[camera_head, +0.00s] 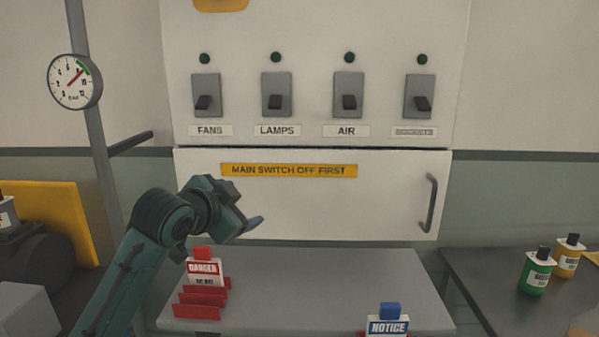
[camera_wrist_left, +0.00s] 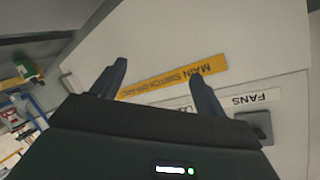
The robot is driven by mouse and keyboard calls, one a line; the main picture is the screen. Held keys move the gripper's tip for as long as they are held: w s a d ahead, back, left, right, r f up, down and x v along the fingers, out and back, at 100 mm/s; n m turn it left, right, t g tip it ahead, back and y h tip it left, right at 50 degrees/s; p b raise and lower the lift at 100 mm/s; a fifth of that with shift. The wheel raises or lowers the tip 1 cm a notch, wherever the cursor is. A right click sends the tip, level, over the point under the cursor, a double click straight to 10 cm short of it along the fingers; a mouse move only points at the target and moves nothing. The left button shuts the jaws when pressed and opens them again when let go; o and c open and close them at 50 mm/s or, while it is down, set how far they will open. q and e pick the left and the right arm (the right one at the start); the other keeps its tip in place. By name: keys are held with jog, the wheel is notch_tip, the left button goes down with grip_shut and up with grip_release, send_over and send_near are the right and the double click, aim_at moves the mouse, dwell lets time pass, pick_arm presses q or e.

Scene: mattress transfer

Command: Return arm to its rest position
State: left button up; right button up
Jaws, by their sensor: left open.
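My left gripper (camera_head: 250,226) is on a teal arm that comes in from the lower left in the head view. It hangs in front of the lower white panel, below the left end of the yellow "MAIN SWITCH OFF FIRST" label (camera_head: 289,170). In the left wrist view its two dark fingers (camera_wrist_left: 158,84) are spread apart with nothing between them. That label (camera_wrist_left: 172,80) shows upside down beyond the fingers. My right gripper shows in neither view.
A white cabinet has switches above, including FANS (camera_head: 206,95), and a drawer-like panel with a handle (camera_head: 430,203). A grey table (camera_head: 330,280) holds red DANGER tags (camera_head: 203,272) and a blue NOTICE tag (camera_head: 388,326). Bottles (camera_head: 537,272) stand right. A gauge (camera_head: 75,81) hangs left.

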pick_arm(q)
jog(key=s+f+n+g, duration=0.15)
jog(key=s+f, duration=0.35)
jog(key=f, duration=0.8)
jog(key=s+f+n, duration=0.3)
jog(key=s+f, duration=0.3)
jog(key=f, duration=0.7)
jog(key=s+a+f+n, duration=0.1)
jog(key=s+f+n, duration=0.1)
jog(key=s+f, duration=0.5)
jog(key=s+a+f+n+g+y, duration=0.1)
jog(key=s+a+f+n, duration=0.1)
jog(key=s+f, duration=0.5)
jog(key=s, duration=0.6)
jog(key=shift+s, duration=0.3)
